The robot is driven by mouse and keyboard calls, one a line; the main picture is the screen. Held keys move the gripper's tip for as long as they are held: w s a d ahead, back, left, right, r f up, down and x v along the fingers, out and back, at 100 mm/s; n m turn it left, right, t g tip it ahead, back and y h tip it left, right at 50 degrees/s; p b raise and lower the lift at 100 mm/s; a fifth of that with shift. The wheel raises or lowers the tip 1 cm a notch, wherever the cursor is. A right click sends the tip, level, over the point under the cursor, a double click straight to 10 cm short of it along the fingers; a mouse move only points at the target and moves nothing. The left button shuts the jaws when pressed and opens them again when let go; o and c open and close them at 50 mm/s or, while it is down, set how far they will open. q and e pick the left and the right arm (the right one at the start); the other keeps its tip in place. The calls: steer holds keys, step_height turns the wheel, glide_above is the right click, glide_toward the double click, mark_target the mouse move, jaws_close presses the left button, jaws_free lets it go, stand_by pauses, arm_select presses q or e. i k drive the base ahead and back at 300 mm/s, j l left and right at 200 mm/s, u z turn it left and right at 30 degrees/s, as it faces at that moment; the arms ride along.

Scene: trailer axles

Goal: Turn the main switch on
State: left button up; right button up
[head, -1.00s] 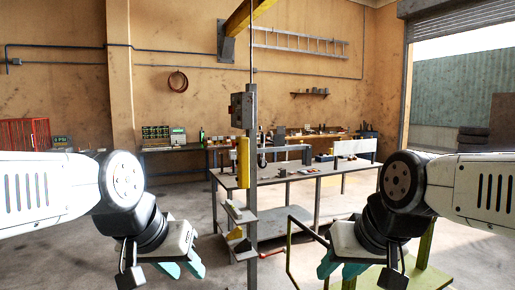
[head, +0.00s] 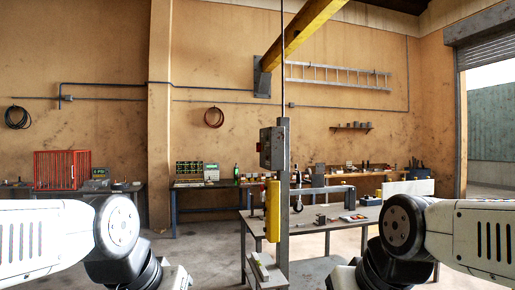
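A grey switch box (head: 267,148) is fixed near the top of a grey upright post (head: 284,180), ahead and a little right of the middle in the head view. I see it at an angle, and its switch is too small to make out. A yellow part (head: 272,211) hangs on the post below the box. My left and right arms show at the lower left and lower right, apart from the post. Both grippers are below the bottom edge of the picture.
A grey workbench (head: 335,222) with tools stands behind the post. A yellow beam (head: 305,30) runs overhead. A red cage (head: 62,169) and a bench with bins (head: 197,172) stand along the back wall. Open floor (head: 205,250) lies left of the post.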

mark_target(260, 146)
steer(key=i+j, duration=0.25)
steer(key=i, duration=0.15)
steer(key=i+j+u, duration=0.15)
steer(key=i, duration=0.3)
steer(key=i+j, duration=0.25)
steer(key=i, duration=0.2)
steer(key=u, duration=0.05)
